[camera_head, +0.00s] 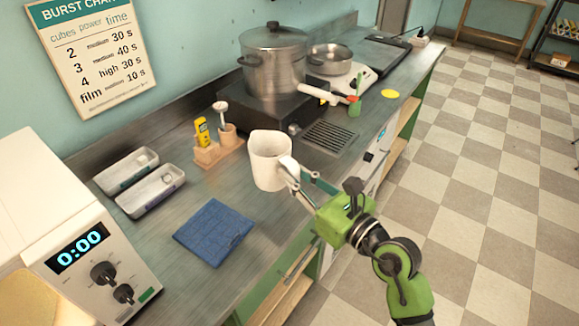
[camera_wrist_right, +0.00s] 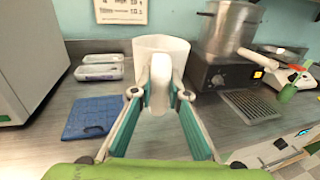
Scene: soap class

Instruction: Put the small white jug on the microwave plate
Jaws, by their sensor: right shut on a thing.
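The small white jug (camera_head: 268,163) is held upright in my right gripper (camera_head: 291,172), above the metal counter. In the right wrist view, the jug (camera_wrist_right: 160,54) stands ahead of the gripper (camera_wrist_right: 160,94), with its handle between the two fingertips. The gripper is shut on that handle. The microwave (camera_head: 85,270) is at the lower left of the head view, with a display reading 0:00. A tan patch shows at its lower left, cut by the frame edge; I cannot tell whether it is the plate. My left gripper is not in view.
A folded blue cloth (camera_head: 213,231) and two grey trays (camera_head: 150,190) lie on the counter (camera_head: 165,268) between microwave and jug. A large pot (camera_head: 274,60) stands on a black burner farther back.

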